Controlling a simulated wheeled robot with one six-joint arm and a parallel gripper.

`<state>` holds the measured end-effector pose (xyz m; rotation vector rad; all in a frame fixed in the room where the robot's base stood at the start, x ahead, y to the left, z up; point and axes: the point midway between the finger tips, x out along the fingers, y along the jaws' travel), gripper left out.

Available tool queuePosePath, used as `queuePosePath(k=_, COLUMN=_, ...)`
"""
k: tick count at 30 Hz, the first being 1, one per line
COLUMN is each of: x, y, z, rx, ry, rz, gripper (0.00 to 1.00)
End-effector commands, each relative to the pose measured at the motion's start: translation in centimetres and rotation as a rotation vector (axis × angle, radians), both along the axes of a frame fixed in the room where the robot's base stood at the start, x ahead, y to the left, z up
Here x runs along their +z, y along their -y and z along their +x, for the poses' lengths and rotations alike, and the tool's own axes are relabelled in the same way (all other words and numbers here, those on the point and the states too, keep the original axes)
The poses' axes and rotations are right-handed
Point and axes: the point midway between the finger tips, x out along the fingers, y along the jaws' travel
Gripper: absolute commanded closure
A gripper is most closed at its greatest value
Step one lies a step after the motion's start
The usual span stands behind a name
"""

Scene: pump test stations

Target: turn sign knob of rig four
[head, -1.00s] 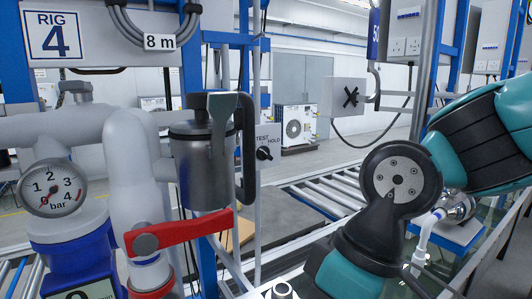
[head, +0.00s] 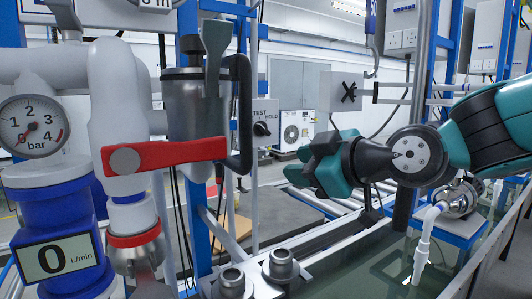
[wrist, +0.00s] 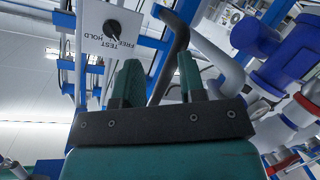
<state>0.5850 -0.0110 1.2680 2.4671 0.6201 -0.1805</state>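The sign knob is a black knob (head: 262,128) on a grey box lettered TEST and HOLD, behind and right of the metal jug. In the wrist view the knob (wrist: 112,27) is on its pale plate, upside down at upper left, where FREE also shows. I cannot tell its setting surely. My gripper (head: 306,162), with teal fingers, is right of and below the box in the head view, apart from it. In the wrist view its two fingers (wrist: 160,75) stand apart with nothing held; a grey bar passes behind them.
A red lever (head: 165,155), a pressure gauge (head: 33,127) and a blue flow meter (head: 55,215) are at the left. The metal jug (head: 195,105) with its dark handle stands left of the knob. Another box with a black cross knob (head: 348,92) is farther back.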

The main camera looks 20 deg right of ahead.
Motion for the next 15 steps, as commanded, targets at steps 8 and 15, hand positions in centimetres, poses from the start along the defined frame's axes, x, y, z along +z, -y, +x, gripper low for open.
queuePosePath(k=8, x=2.8, y=4.0, z=2.1, rx=-0.123, ry=0.324, rz=-0.131, gripper=0.63)
queuePosePath(k=15, x=3.0, y=3.0, z=5.5, rx=-0.120, ry=0.324, rz=-0.131, gripper=0.63)
